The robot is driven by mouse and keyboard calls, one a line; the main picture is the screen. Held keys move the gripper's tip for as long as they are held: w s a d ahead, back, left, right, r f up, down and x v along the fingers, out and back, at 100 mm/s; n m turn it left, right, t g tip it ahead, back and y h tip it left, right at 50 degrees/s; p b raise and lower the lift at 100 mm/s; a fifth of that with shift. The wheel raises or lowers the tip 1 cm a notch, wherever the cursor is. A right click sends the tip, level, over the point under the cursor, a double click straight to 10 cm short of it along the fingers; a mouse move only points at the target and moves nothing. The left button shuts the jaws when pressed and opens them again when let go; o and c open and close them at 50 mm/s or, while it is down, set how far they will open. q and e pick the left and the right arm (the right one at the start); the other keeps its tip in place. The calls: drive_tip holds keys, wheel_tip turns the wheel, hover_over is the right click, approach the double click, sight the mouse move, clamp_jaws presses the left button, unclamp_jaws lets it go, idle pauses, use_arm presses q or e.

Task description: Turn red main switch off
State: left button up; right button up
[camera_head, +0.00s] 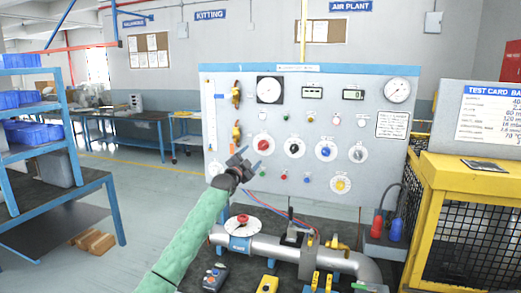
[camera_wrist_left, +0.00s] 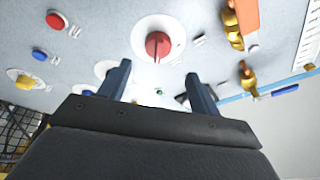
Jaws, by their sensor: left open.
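The red rotary switch (camera_head: 263,145) sits on a round white plate on the grey upright panel (camera_head: 385,165). In the left wrist view the red switch (camera_wrist_left: 157,46) shows unobstructed, with a lighter bar across its face. My left gripper (camera_head: 242,160) is in front of the panel, just below and left of the red switch in the head view. Its fingers (camera_wrist_left: 159,72) are open and empty. The red switch lies beyond the fingertips, roughly between them in the picture, and apart from them. Its label is too small to read. My right gripper is not in view.
Black (camera_head: 294,147), blue (camera_head: 325,150) and yellow (camera_head: 340,184) knobs share the panel. Brass valves (camera_head: 236,95) are at its left. Below are a pipe (camera_head: 275,246) and a red-centred round white dial (camera_head: 242,223). A yellow cage (camera_head: 470,180) stands at right.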

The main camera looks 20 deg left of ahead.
sight(261, 148)
use_arm(q)
drive_tip(key=p+x, duration=0.3)
drive_tip(key=x, duration=0.3)
drive_tip(key=shift+w+d, duration=0.2)
drive_tip(key=shift+w, duration=0.15)
drive_tip(key=shift+w+d, duration=0.1)
drive_tip(key=shift+w, duration=0.55)
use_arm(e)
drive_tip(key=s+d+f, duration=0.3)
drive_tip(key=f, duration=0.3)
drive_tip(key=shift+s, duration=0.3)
use_arm(q)
drive_tip(key=c, duration=1)
drive_tip(key=shift+o, duration=0.2)
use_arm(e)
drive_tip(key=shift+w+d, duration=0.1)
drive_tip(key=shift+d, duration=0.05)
